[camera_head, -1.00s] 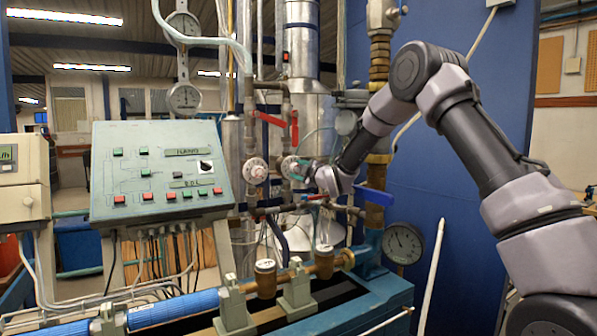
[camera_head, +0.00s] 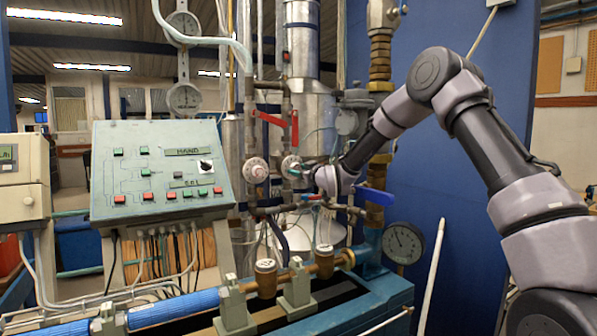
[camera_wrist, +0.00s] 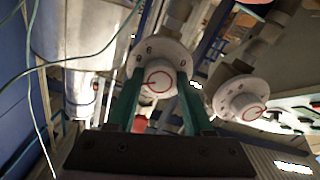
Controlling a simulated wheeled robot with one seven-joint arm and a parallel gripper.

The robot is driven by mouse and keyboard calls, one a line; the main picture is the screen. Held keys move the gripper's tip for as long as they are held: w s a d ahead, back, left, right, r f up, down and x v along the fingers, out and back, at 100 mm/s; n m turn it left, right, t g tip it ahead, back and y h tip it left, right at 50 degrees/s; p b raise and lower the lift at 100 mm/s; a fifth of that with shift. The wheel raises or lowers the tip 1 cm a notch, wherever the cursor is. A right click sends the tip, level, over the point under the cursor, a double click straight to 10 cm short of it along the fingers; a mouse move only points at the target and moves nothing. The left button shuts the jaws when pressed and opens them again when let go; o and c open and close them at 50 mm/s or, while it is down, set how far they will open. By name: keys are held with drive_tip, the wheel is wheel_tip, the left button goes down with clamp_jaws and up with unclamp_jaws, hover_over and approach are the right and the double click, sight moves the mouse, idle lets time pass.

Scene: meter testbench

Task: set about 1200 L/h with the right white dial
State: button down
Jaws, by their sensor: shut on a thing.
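The right white dial (camera_head: 290,166) sits on the pipework in the middle of the head view. In the wrist view the dial (camera_wrist: 166,56) lies between the green fingers, its knob marked with a red ring. My gripper (camera_head: 302,170) is shut on this dial's knob from the right; it also shows in the wrist view (camera_wrist: 157,88). The left white dial (camera_head: 256,170) is just to the left, untouched, and shows in the wrist view (camera_wrist: 240,100). The flow display (camera_head: 7,153) is at the far left edge, cut off, and its reading is too small to tell.
A red lever (camera_head: 294,128) is just above the right dial, and a blue lever (camera_head: 372,197) is to the lower right. A sloped control panel (camera_head: 130,170) with buttons stands at left. A round gauge (camera_head: 404,243) is at lower right. Pipes crowd around my gripper.

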drive_tip(key=shift+f+m, duration=0.15)
drive_tip(key=shift+m, duration=0.55)
drive_tip(key=shift+c, duration=1.4)
unclamp_jaws()
drive_tip(key=v, duration=1.1)
drive_tip(key=shift+w, duration=0.1)
